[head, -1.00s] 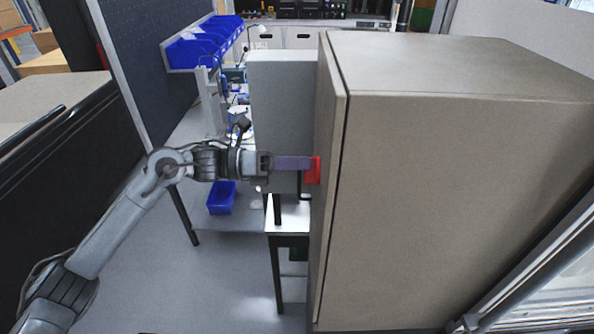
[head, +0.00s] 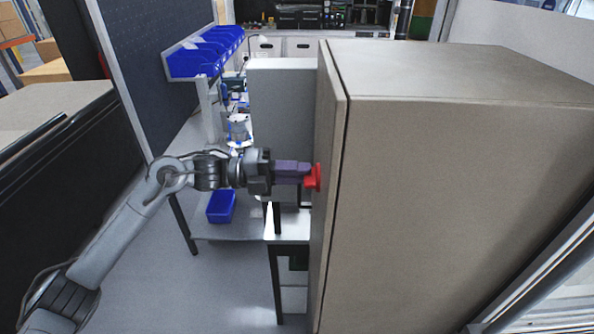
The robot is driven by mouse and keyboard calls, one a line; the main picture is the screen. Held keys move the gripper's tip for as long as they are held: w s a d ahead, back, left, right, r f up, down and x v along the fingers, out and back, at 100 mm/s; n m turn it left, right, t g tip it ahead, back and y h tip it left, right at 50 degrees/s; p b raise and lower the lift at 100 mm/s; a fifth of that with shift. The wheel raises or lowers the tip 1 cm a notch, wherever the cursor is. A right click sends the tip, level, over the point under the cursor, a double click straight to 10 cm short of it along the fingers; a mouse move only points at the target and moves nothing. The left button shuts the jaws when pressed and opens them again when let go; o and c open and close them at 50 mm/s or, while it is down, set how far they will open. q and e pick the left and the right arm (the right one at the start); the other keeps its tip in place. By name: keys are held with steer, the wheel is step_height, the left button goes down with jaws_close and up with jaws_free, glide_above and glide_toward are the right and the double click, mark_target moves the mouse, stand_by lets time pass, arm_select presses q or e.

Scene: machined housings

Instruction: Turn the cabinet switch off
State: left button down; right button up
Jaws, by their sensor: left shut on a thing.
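The beige cabinet (head: 450,190) fills the right half of the head view. Its red switch (head: 316,178) sticks out from the left-facing door. My left gripper (head: 304,175) comes in from the left, level with the switch, and is shut on it. The purple-grey fingers hide part of the switch, so its exact angle is hard to tell. My right gripper is not in view.
A grey cabinet or box (head: 280,110) stands behind the beige cabinet. A workbench with a blue bin (head: 221,206) on its lower shelf is at the left. Floor below my arm is clear.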

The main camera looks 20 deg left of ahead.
arm_select(q)
steer(key=shift+n, duration=0.5)
steer(key=c, duration=1.1)
jaws_free()
steer(key=shift+b+v, duration=1.65)
steer(key=shift+v, duration=3.8)
steer(key=shift+f, duration=0.15)
